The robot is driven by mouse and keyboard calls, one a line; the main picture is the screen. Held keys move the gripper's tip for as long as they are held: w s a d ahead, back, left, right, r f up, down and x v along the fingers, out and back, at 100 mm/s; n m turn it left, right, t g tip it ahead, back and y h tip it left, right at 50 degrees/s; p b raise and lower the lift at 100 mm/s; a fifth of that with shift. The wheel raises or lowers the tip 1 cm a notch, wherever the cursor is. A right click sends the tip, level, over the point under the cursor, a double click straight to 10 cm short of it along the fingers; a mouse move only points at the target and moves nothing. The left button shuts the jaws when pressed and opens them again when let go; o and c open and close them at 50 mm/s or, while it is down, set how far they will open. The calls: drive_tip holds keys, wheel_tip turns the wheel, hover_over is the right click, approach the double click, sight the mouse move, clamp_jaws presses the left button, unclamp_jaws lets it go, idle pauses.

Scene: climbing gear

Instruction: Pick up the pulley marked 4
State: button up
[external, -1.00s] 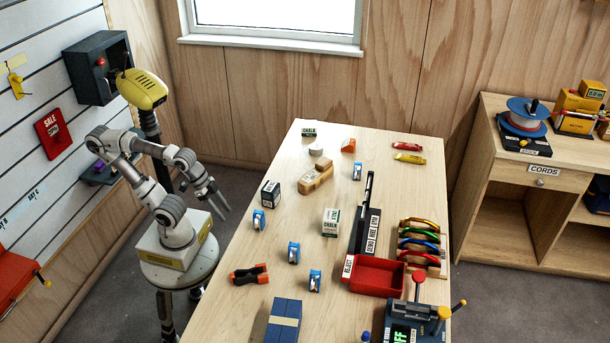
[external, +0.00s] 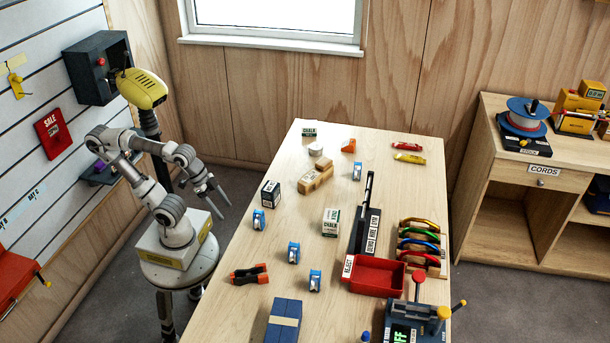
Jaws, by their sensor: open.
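Several small blue-and-silver pulleys stand on the wooden table (external: 325,152). One pulley (external: 258,219) is near the left edge, one pulley (external: 293,252) is nearer the front, and another pulley (external: 315,280) is closer still. A further pulley (external: 356,171) is at the back, right of the wooden block. Their number marks are too small to read, so I cannot tell which is 4. My gripper (external: 220,195) is open and empty, in the air left of the table's left edge, apart from all the pulleys.
Near the pulleys are a dark box (external: 270,193), a chalk box (external: 330,222), a wooden block (external: 314,180) and an orange-and-black clamp-like tool (external: 249,274). A black upright rack (external: 366,225), a red tray (external: 377,276), coloured carabiners (external: 420,240) and a blue block (external: 283,320) stand farther right and front.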

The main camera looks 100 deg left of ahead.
wheel_tip(320, 180, up, 28)
drive_tip(key=w+a+f+m+g+h+p, duration=0.1)
drive_tip(key=w+f+m+g+h+p, duration=0.1)
drive_tip(key=w+f+m+g+p, duration=0.45)
drive_tip(key=w+a+f+m+g+h+p, duration=0.1)
drive_tip(key=w+a+m+h+p, duration=0.15)
drive_tip(key=w+p, duration=0.8)
drive_tip(key=a+r+m+t+h+p, duration=0.2)
drive_tip(key=a+r+m+h+p, duration=0.45)
drive_tip(key=p, duration=0.65)
drive_tip(key=m+h, duration=0.2)
drive_tip(key=h, duration=0.1)
approach(258, 211)
drive_tip(key=x, duration=0.2)
drive_tip(key=shift+d+f, duration=0.1)
drive_tip(key=shift+d, duration=0.15)
drive_tip(key=shift+y, duration=0.3)
drive_tip(key=shift+x, duration=3.1)
